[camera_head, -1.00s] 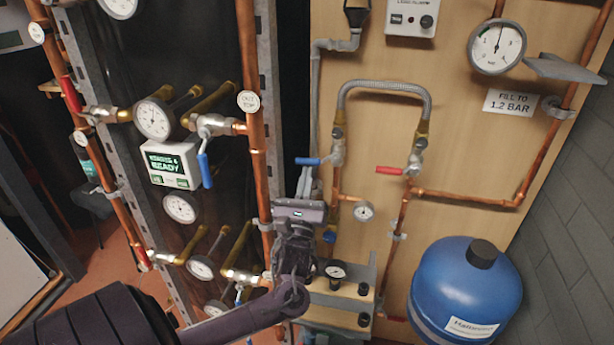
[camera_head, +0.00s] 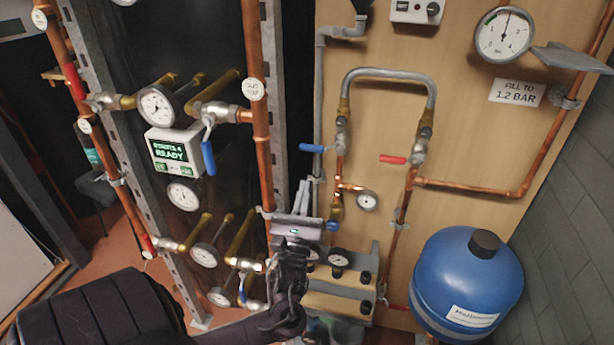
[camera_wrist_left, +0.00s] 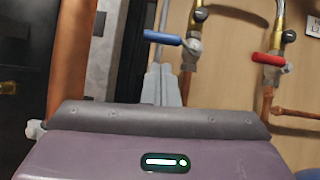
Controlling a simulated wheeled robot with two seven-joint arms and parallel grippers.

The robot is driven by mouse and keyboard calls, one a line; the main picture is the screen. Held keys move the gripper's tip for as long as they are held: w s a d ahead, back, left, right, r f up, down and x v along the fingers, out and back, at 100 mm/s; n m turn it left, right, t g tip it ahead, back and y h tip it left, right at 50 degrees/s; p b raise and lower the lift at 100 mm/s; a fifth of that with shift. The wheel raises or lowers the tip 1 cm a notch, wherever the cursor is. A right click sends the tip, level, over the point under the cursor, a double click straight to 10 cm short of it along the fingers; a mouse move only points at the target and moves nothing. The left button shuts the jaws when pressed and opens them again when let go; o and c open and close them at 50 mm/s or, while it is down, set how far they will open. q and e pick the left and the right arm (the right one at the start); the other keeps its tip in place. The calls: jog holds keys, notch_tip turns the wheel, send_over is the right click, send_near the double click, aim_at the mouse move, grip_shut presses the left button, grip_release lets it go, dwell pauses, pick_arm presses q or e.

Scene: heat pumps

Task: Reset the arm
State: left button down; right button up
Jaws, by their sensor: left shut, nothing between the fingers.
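My left gripper (camera_head: 303,194) comes up from the bottom of the head view, its pale fingers together and empty. It points upward in front of the wooden panel, just right of a vertical copper pipe. In the left wrist view its fingers (camera_wrist_left: 162,85) show above the purple gripper body. The fingertips are below the blue valve lever (camera_head: 312,148) and appear apart from it; the lever also shows in the wrist view (camera_wrist_left: 162,38). My right gripper is not in view.
A red valve lever (camera_head: 393,160) is to the right on the wooden panel. A blue tank (camera_head: 466,280) stands at lower right. A copper pipe (camera_head: 256,130), gauges and a green "READY" display (camera_head: 172,152) are to the left. A manifold shelf (camera_head: 340,302) is close by the wrist.

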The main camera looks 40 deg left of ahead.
pick_arm(q)
jog(key=shift+s+d+f, duration=0.2)
jog(key=shift+s+f, duration=0.05)
jog(key=shift+f, duration=0.15)
